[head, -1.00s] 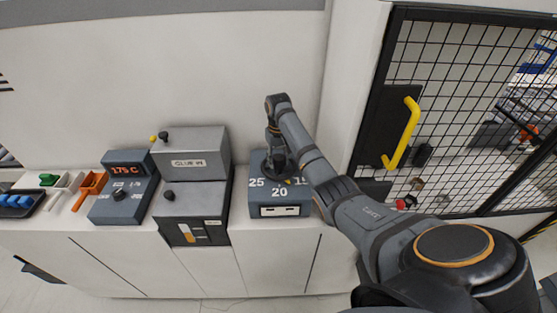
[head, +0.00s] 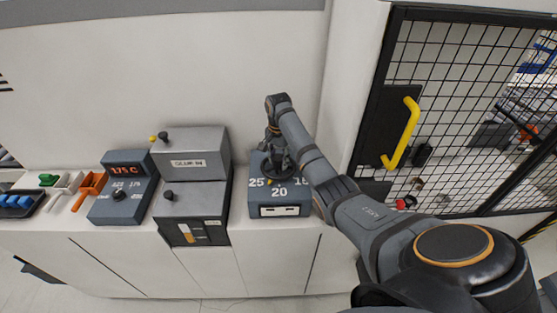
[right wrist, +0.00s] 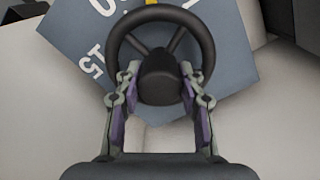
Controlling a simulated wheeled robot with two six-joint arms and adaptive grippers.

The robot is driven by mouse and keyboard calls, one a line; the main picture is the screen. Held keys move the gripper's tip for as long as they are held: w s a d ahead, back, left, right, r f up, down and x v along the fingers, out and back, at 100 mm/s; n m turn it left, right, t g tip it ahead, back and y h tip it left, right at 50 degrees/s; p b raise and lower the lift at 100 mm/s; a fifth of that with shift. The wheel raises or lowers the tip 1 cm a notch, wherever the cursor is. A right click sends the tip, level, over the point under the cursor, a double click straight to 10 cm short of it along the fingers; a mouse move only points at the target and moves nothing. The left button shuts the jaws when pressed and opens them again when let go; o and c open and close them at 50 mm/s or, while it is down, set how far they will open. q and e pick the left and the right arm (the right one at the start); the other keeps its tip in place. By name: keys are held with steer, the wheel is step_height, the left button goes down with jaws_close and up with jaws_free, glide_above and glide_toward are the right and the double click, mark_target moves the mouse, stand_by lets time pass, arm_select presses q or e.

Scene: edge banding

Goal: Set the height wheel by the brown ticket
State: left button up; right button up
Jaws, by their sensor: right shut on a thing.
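The black height wheel (right wrist: 160,75) has a round rim, spokes and a thick hub. It sits on a blue-grey box (head: 279,210) marked 25, 20 and, partly hidden, 15. My right gripper (head: 274,154) is over the wheel and hides much of it in the head view. In the right wrist view its two fingers (right wrist: 160,86) are shut on the hub from both sides. A yellow pointer (head: 269,182) shows between 25 and 20 at the wheel's front edge. I see no brown ticket. My left gripper is out of view.
Left of the wheel box stand a grey glue unit (head: 190,158) with a small lever and a control box (head: 122,200) reading 175 C. Further left are coloured pieces and a tray (head: 20,203). A mesh door with a yellow handle (head: 404,133) is at the right.

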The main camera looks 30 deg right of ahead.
mark_target(279, 157)
steer(key=m, duration=0.6)
steer(key=shift+m, duration=0.3)
stand_by(0.4)
steer(key=o, duration=1.2)
steer(key=shift+r, duration=0.2)
step_height(279, 157, up, 7)
steer(key=shift+r, duration=0.1)
